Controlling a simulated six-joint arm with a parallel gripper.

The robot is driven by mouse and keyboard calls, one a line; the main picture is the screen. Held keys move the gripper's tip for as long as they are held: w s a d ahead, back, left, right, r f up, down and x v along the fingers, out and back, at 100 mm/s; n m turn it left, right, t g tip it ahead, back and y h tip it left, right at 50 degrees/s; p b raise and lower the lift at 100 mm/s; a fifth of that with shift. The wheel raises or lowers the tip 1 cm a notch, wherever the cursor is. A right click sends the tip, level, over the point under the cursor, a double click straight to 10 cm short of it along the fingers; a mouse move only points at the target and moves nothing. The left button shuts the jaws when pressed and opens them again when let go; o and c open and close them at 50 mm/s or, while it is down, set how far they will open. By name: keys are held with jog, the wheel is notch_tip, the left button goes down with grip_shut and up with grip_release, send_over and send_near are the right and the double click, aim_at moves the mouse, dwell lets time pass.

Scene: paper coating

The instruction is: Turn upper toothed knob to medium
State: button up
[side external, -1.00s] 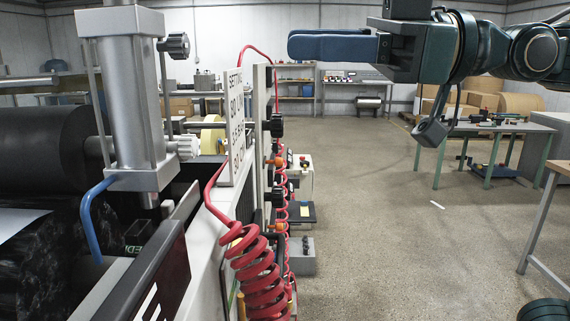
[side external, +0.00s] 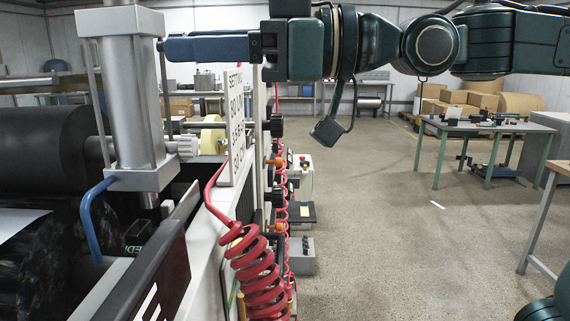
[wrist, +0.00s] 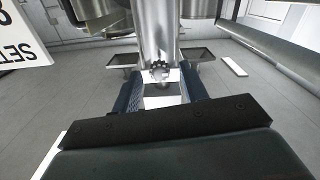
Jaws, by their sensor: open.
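The upper toothed knob is hidden in the side view behind my gripper (side external: 166,48), whose blue fingers reach left to the metal cylinder (side external: 136,95). In the wrist view the dark toothed knob (wrist: 159,69) shows ahead of the cylinder, between the tips of my open fingers (wrist: 161,82). A gap shows on both sides of the knob there, so I see no grip on it. The knob's setting cannot be read.
A white lettered setting plate (side external: 236,125) stands upright right of the cylinder, close below my gripper; it also shows in the wrist view (wrist: 18,42). A black roller (side external: 45,150) is at left. A red coiled hose (side external: 258,270) hangs in front.

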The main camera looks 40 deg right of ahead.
jog(key=shift+w+a, duration=0.4)
grip_shut()
jog(key=shift+n, duration=9)
